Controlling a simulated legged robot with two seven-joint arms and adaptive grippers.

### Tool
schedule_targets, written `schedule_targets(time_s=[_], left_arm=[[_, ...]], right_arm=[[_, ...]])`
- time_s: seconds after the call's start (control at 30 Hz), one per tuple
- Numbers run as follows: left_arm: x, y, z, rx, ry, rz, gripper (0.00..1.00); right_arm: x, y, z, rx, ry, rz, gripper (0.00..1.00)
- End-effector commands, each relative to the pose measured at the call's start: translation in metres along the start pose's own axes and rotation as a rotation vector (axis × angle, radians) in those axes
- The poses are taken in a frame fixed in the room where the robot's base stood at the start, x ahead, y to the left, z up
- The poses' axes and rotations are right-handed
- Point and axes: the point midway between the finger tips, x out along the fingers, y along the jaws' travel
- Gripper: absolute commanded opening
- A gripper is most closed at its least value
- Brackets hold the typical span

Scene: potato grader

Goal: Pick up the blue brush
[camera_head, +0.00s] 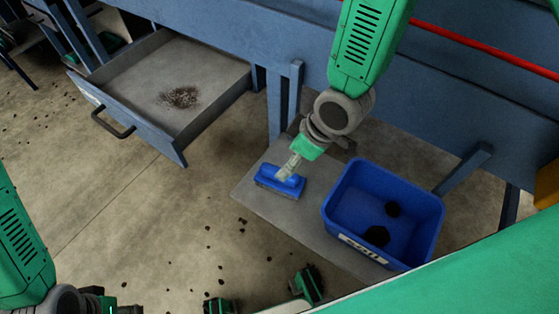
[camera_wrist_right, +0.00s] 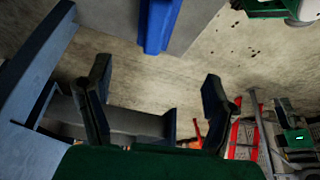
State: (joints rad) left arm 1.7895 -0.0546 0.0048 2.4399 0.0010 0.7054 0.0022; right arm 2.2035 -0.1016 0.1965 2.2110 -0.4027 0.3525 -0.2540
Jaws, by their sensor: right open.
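The blue brush (camera_head: 280,182) lies on the left end of a grey board on the floor. My right gripper (camera_head: 296,160) comes down from the upper right and is right at the brush, overlapping it in this view; contact cannot be made out. In the right wrist view, my right gripper (camera_wrist_right: 158,75) has its two dark fingers wide apart with nothing between them. A blue block, apparently the brush (camera_wrist_right: 158,25), shows ahead near the top edge. My left arm enters at the lower left; its gripper (camera_head: 105,302) is cut off by the frame edge, its jaws unclear.
A blue bin (camera_head: 433,215) with dark lumps inside stands on the grey board (camera_head: 255,200), right of the brush. An open drawer (camera_head: 150,130) holding dirt juts out at upper left. A blue table leg (camera_head: 293,95) rises behind the brush. Dark crumbs lie on the floor in front.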

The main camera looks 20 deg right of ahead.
Motion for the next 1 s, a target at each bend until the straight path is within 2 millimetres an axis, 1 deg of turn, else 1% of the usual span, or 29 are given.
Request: schedule_targets(time_s=[0.07, 0.17, 0.4, 0.5, 0.77, 0.87, 1.0], left_arm=[[0.001, 0.0, 0.0, 0.0, -0.001, 0.0, 0.53], [0.005, 0.0, 0.001, 0.0, -0.001, 0.0, 0.53], [0.021, 0.0, 0.002, 0.0, -0.002, 0.0, 0.53], [0.025, 0.0, 0.002, 0.0, -0.002, 0.0, 0.53], [0.03, 0.0, 0.002, 0.0, -0.001, 0.0, 0.53], [0.036, 0.0, 0.003, 0.0, -0.001, 0.0, 0.53], [0.048, 0.0, 0.003, 0.0, -0.001, 0.0, 0.53]], right_arm=[[0.002, -0.001, 0.001, 0.0, 0.0, 0.0, 0.76], [0.014, -0.001, 0.002, 0.0, -0.002, -0.001, 0.76], [0.064, -0.001, 0.002, 0.0, -0.002, -0.001, 0.76], [0.078, 0.0, 0.002, 0.0, -0.001, -0.001, 0.76], [0.092, 0.001, 0.004, 0.001, 0.0, -0.001, 0.76], [0.103, 0.002, 0.008, 0.002, -0.001, -0.002, 0.76], [0.126, 0.003, 0.014, 0.001, -0.002, -0.002, 0.76]])
